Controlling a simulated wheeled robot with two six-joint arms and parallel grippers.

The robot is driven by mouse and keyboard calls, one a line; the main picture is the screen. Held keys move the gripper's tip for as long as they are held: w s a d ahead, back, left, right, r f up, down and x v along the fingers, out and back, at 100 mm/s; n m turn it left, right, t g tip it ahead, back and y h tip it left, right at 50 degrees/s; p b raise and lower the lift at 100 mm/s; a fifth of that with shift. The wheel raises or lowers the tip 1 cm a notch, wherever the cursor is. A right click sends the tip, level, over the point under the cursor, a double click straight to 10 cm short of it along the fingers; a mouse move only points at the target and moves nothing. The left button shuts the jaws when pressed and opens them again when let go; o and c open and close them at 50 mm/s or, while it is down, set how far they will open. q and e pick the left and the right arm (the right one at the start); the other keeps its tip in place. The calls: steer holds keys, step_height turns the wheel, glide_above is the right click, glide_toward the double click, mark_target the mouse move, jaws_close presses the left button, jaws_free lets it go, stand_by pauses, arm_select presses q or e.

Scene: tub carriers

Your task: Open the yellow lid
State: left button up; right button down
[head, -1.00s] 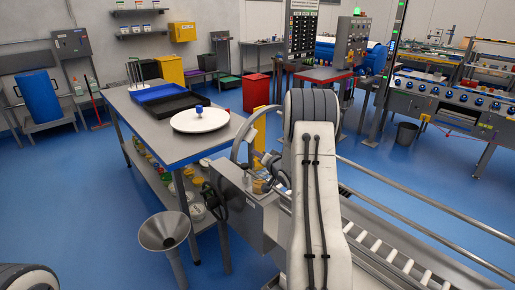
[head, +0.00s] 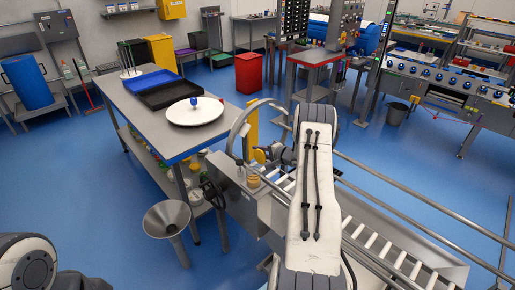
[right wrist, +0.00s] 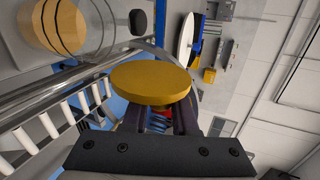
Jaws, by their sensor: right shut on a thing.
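The yellow lid (right wrist: 155,82) is a round disc, large in the middle of the right wrist view. My right gripper (right wrist: 158,114) is shut on it from below in that picture, with dark fingers on either side. In the head view the lid (head: 259,155) shows as a small yellow spot at my right gripper (head: 272,153). A tan tub with dark bands (head: 253,180) stands below it by the roller conveyor. The tub also shows at the upper left of the right wrist view (right wrist: 58,25), apart from the lid. My left gripper is out of view.
A roller conveyor (head: 362,243) with steel rails runs to the lower right. A grey table (head: 150,118) holds a white round plate (head: 195,111) and black and blue trays. A metal funnel (head: 167,218) stands at the front left. Blue floor is open beyond.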

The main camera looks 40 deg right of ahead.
steer(key=shift+d+f+m+y, duration=0.25)
steer(key=shift+m+y, duration=0.15)
steer(key=shift+m, duration=0.1)
stand_by(0.3)
steer(key=c, duration=0.7)
jaws_free()
steer(key=shift+c, duration=0.2)
steer(key=b+v, duration=0.2)
steer(key=v, duration=0.8)
steer(key=shift+s, duration=0.25)
